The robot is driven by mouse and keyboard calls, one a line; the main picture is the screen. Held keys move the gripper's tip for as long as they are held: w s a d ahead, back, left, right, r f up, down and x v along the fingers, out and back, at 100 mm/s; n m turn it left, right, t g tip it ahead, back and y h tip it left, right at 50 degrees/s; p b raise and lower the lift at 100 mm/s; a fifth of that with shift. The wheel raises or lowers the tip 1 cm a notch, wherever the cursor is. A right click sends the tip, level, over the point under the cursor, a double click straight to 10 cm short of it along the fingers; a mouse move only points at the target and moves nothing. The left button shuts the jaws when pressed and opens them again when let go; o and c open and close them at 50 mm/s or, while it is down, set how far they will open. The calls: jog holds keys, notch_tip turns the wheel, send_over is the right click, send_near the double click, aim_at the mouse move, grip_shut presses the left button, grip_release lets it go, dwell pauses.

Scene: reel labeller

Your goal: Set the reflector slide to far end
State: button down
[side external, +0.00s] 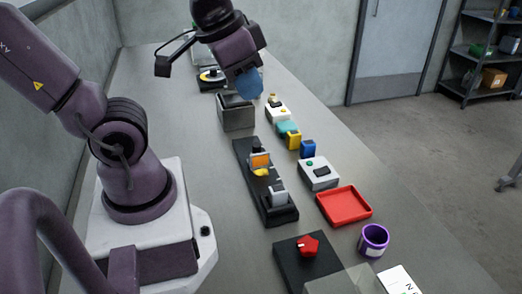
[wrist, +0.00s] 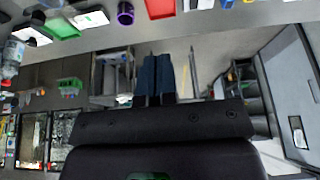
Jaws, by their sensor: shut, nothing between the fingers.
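A long black rail (side external: 250,178) lies on the bench in the side external view. On it stands an upright piece with an orange face (side external: 260,160), with a yellow part just below it. A grey-white block (side external: 278,194) sits nearer the rail's near end. I cannot tell for sure which of these is the reflector slide. My gripper (side external: 250,88) hangs above the bench beyond the rail's far end, near a dark grey box, touching nothing on the rail. Its blue fingers (wrist: 158,75) are together and empty in the wrist view. The rail is not visible in the wrist view.
The grey open box (side external: 236,114) stands past the rail. Right of the rail are a light grey button box (side external: 319,173), a red tray (side external: 344,205) and a purple cup (side external: 373,240). A black base with a red knob (side external: 308,246) is in front. Small blocks stand farther back.

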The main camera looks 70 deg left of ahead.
jog(key=w+a+f+m+g+y, duration=0.1)
jog(key=w+a+f+m+g, duration=0.2)
jog(key=f, duration=0.2)
jog(key=w+a+f+m+g+y, duration=0.1)
jog(key=w+a+f+m+g, duration=0.15)
jog(key=f, duration=0.25)
jog(key=m+y, duration=0.2)
jog(key=m, duration=0.9)
send_near(264, 154)
jog(key=shift+n, duration=0.25)
jog(key=f, duration=0.5)
jog(key=shift+s+d+f, duration=0.1)
jog(key=shift+d+f, duration=0.2)
jog(key=shift+f, duration=0.1)
jog(key=a, duration=0.3)
jog(key=shift+s+a+f, duration=0.1)
jog(key=shift+s+f, duration=0.1)
jog(key=shift+s, duration=0.05)
jog(key=shift+s+a, duration=0.1)
jog(key=shift+a, duration=0.4)
